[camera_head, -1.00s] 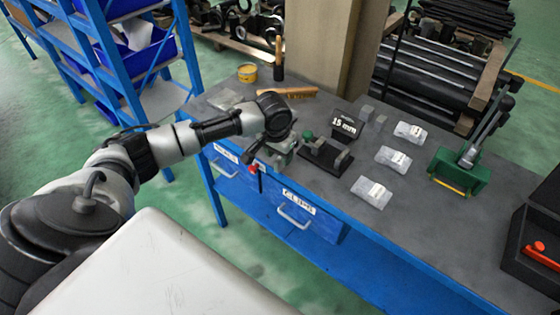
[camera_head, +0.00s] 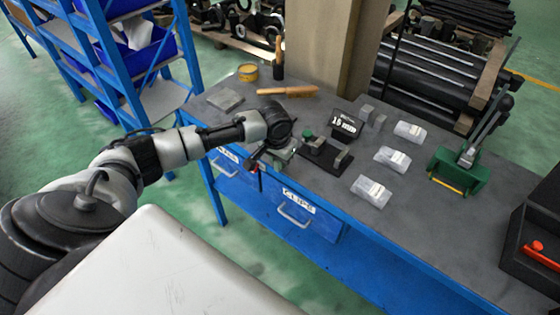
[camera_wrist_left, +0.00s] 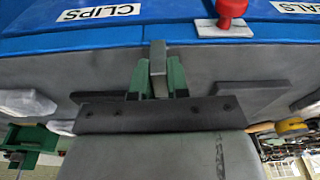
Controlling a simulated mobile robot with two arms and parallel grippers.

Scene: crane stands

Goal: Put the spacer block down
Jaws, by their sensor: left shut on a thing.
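The spacer block (camera_wrist_left: 158,68) is a small grey block held upright between the green fingers of my left gripper (camera_wrist_left: 158,82) in the left wrist view. In the head view my left gripper (camera_head: 282,155) is over the front edge area of the grey bench (camera_head: 250,120), just left of a black stand (camera_head: 325,153) with a green knob. The wrist hides most of the block there. I cannot tell whether the block touches the bench top. My right gripper is not in view.
A "15 mm" sign (camera_head: 345,123) and small grey blocks (camera_head: 379,122) stand behind the black stand. Clear bags (camera_head: 371,191) and a green tool (camera_head: 459,172) lie to the right. A flat grey plate (camera_head: 226,99), brush (camera_head: 287,91) and yellow tin (camera_head: 247,72) are behind the left wrist.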

